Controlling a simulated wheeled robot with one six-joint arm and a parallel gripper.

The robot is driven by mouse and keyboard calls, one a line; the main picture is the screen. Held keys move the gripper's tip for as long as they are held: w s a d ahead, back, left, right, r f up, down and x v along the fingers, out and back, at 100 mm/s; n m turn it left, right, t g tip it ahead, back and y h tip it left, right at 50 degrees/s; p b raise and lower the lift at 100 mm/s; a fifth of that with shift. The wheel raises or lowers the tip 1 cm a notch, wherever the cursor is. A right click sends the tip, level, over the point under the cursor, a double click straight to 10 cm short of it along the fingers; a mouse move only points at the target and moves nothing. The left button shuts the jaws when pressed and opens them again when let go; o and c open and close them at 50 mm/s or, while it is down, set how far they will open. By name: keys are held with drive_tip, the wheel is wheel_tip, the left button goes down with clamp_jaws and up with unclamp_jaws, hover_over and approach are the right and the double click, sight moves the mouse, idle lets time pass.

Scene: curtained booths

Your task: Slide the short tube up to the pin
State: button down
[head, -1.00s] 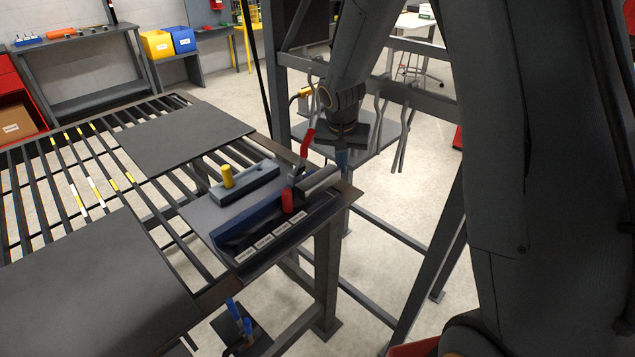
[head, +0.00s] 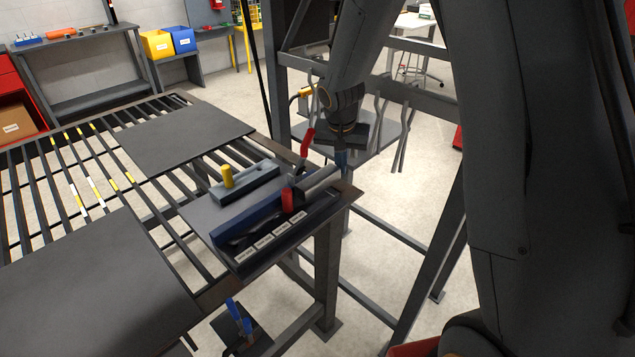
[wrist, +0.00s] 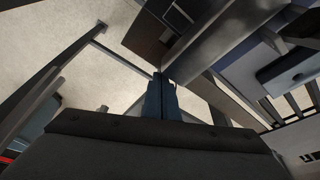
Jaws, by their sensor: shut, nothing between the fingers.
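A short grey tube (head: 319,183) appears to lie on its side at the right end of the dark tray (head: 218,218) in the head view. A red piece (head: 288,201) is at its left end. A yellow pin (head: 227,176) stands upright on a grey block at the tray's back. My gripper (head: 341,160) is shut and empty, just above and beyond the tube's right end. Whether it touches the tube cannot be told. In the wrist view my shut blue fingers (wrist: 161,98) point towards a grey surface that I cannot identify surely.
A red-handled lever (head: 307,142) stands close to the left of my gripper. A blue wall (head: 245,222) and a row of white labels run along the tray. A dark frame post (head: 276,70) rises behind. Grey plates (head: 185,132) lie on the roller rack.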

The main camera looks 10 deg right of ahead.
sight(333, 168)
drive_tip(key=shift+s+a+b, duration=0.35)
drive_tip(key=shift+s+a, duration=0.15)
drive_tip(key=shift+a, duration=0.2)
drive_tip(key=shift+s+a+b, duration=0.35)
drive_tip(key=shift+s+a, duration=0.15)
drive_tip(key=shift+a, duration=0.2)
idle(1.4)
drive_tip(key=shift+w+d, duration=0.35)
drive_tip(key=shift+d, duration=0.1)
drive_tip(key=shift+r, duration=0.1)
wheel_tip(333, 168, up, 8)
drive_tip(key=p, duration=0.5)
drive_tip(key=shift+w+d+p, duration=0.3)
drive_tip(key=shift+d+p, duration=0.05)
drive_tip(key=shift+d, duration=0.05)
idle(0.4)
